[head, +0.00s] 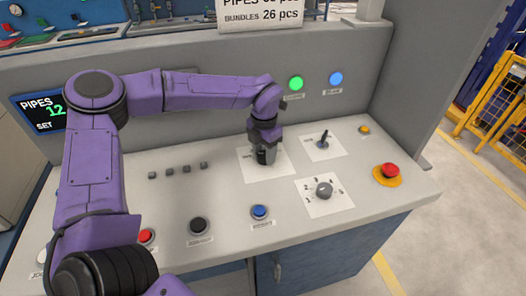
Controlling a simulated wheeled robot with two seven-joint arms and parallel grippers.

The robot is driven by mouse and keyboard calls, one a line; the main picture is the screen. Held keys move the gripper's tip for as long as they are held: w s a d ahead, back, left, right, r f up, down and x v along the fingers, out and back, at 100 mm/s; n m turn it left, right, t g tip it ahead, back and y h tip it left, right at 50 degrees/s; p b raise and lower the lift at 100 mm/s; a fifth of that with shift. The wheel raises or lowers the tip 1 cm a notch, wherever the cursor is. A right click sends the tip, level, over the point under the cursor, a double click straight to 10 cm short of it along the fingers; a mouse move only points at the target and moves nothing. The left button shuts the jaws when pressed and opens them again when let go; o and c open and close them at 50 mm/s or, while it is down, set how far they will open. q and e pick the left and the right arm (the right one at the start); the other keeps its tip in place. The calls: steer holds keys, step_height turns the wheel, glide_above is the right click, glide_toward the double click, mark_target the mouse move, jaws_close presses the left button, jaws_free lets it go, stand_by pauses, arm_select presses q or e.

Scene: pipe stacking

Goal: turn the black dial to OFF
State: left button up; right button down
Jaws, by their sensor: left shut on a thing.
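My left gripper (264,156) points down over a white label plate (282,169) in the middle of the panel. It is shut on the black dial at that plate. The dial is almost wholly hidden by the gripper, so its pointing direction cannot be read. The plate's lettering is too small or covered to read, and no OFF mark can be made out. My right gripper is not in view.
Right of the gripper are a small black lever (323,141), a grey numbered knob (324,189) and a red mushroom button (389,171). A blue button (259,212) and a black button (198,226) lie nearer. Green (296,83) and blue (336,79) lamps glow behind.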

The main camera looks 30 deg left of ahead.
arm_select(q)
steer(key=o, duration=1.1)
steer(key=shift+w, duration=0.1)
steer(key=shift+c, duration=0.2)
steer(key=shift+w+f, duration=0.1)
steer(key=shift+w, duration=0.05)
step_height(320, 180, up, 10)
steer(key=b, duration=0.1)
steer(key=shift+r, duration=0.25)
steer(key=shift+r, duration=0.15)
